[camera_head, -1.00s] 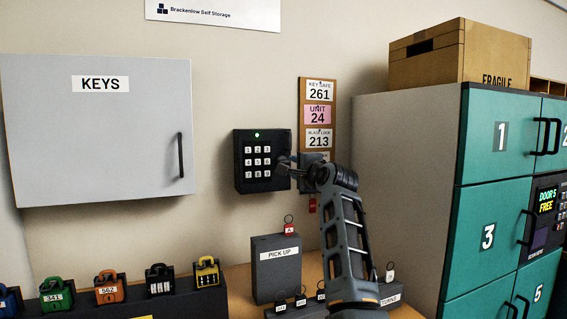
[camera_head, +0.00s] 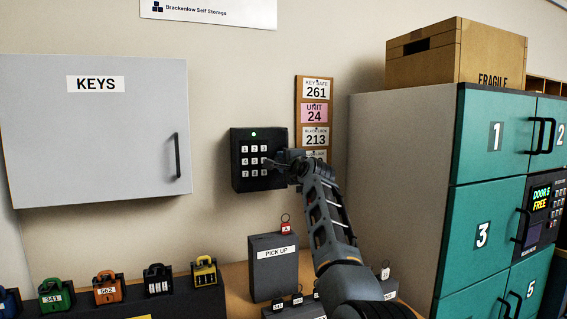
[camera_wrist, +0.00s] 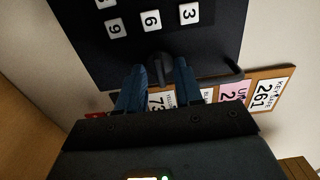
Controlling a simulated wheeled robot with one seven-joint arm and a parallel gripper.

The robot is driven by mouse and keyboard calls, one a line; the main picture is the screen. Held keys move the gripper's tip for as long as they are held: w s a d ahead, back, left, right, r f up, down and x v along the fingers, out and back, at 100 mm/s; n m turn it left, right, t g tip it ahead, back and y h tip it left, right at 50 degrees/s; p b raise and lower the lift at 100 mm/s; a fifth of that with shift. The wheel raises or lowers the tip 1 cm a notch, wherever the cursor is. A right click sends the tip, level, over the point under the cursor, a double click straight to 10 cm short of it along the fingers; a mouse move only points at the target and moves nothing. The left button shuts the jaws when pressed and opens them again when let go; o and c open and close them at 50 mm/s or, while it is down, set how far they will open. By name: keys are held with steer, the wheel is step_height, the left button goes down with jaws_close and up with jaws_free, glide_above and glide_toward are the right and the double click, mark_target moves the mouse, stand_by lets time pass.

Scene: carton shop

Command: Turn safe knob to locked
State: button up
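The key safe (camera_head: 249,183) is a dark box on the wall with white number keys and a green light lit at its top. In the head view my gripper (camera_head: 279,163) covers the safe's right edge and hides the knob.
A tag board (camera_head: 301,88) with number cards hangs right of the safe. A grey KEYS cabinet (camera_head: 100,140) is at left. A PICK UP box (camera_head: 273,275) and coloured padlocks (camera_head: 106,289) stand below. Teal lockers (camera_head: 490,190) rise at right.

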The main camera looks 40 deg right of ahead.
jaws_close()
steer(key=shift+f, duration=0.1)
stand_by(0.4)
steer(key=n+b, duration=0.6)
steer(key=n, duration=1.1)
steer(key=shift+n+b, duration=0.3)
steer(key=shift+n, duration=0.1)
stand_by(0.4)
jaws_free()
